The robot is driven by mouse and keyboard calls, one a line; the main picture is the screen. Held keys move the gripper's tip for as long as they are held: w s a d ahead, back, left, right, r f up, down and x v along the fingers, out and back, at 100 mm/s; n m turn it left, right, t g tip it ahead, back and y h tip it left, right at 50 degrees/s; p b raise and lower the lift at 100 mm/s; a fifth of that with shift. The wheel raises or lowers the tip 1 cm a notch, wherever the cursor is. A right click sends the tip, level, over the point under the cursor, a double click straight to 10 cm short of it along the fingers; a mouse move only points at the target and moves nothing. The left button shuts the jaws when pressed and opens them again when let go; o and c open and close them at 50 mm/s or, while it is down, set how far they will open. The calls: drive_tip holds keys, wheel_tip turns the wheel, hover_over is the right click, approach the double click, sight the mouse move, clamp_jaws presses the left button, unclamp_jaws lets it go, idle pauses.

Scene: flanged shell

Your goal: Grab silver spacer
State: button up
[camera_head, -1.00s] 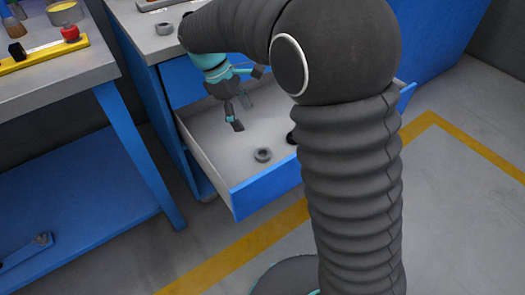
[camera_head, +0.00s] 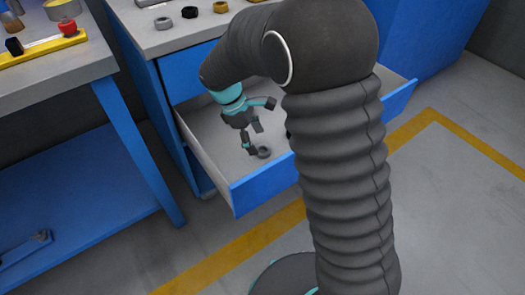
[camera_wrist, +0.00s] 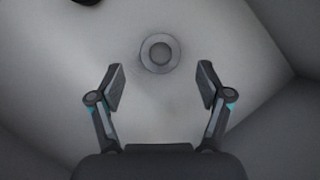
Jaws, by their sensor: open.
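A grey ring-shaped spacer (camera_head: 263,152) lies on the floor of the open drawer (camera_head: 262,190). In the wrist view the spacer (camera_wrist: 160,53) lies flat, centred between my two fingers and a little beyond their tips. My gripper (camera_head: 254,137) is inside the drawer, close beside the spacer in the head view. In the wrist view my gripper (camera_wrist: 161,86) is open and empty, with its fingers well apart. I see no contact with the spacer.
A dark object (camera_wrist: 86,2) shows at the top edge of the wrist view. Several rings, among them a black one (camera_head: 190,12), sit on the cabinet top. The drawer walls enclose my gripper. A workbench (camera_head: 60,70) stands to the left.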

sight(262, 149)
drive_tip(key=x, duration=0.3)
drive_tip(key=shift+d+f, duration=0.1)
drive_tip(key=c, duration=1.3)
drive_tip(key=shift+c, duration=0.2)
